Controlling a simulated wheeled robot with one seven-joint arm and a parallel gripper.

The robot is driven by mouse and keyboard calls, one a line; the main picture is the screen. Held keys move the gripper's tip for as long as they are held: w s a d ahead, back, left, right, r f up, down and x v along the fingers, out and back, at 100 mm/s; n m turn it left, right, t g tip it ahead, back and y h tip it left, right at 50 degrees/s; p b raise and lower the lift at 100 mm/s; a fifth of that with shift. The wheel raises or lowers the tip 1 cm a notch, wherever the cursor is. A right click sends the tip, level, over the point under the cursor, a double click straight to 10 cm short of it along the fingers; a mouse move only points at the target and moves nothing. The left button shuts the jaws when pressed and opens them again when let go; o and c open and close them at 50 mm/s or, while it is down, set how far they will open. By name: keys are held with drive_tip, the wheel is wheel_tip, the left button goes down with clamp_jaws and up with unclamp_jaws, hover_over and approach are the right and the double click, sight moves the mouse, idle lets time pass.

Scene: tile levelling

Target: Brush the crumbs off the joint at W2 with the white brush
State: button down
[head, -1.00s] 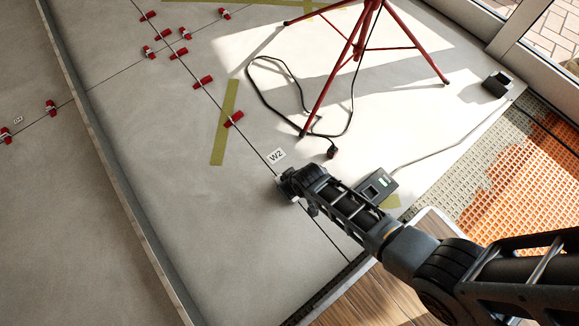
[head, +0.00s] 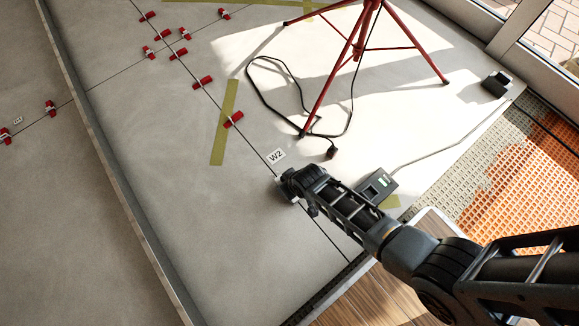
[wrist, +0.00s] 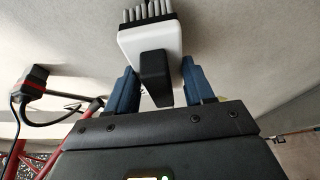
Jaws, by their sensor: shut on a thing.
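The W2 label (head: 276,156) lies on the grey tiles beside a dark joint line (head: 322,233). My gripper (head: 287,190) is low over the floor close to the label, at the joint. In the wrist view, my gripper (wrist: 153,88) has its blue fingers on either side of the white brush (wrist: 150,42), shut on its dark grip. The grey bristles point away from the gripper at the top of that view. I cannot make out any crumbs, and I cannot tell whether the bristles touch the joint.
A red tripod (head: 354,50) stands on the tiles beyond, with a black cable (head: 252,85) looping near its foot. A small dark device (head: 377,186) sits right of my arm. Red clips (head: 203,82) stand along the joints. A long metal straightedge (head: 112,170) runs at left.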

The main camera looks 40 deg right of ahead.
drive_tip(key=shift+f+b, duration=0.3)
drive_tip(key=shift+f, duration=0.25)
drive_tip(key=shift+w, duration=0.1)
idle(0.3)
drive_tip(key=shift+w, duration=0.3)
drive_tip(key=shift+w+b, duration=0.5)
drive_tip(key=shift+w, duration=0.3)
drive_tip(key=shift+w, duration=0.1)
drive_tip(key=shift+w+r, duration=0.1)
drive_tip(key=shift+w, duration=2.2)
drive_tip(key=shift+r, duration=0.15)
wheel_tip(320, 180, up, 8)
drive_tip(key=p, duration=0.7)
drive_tip(key=shift+p, duration=0.3)
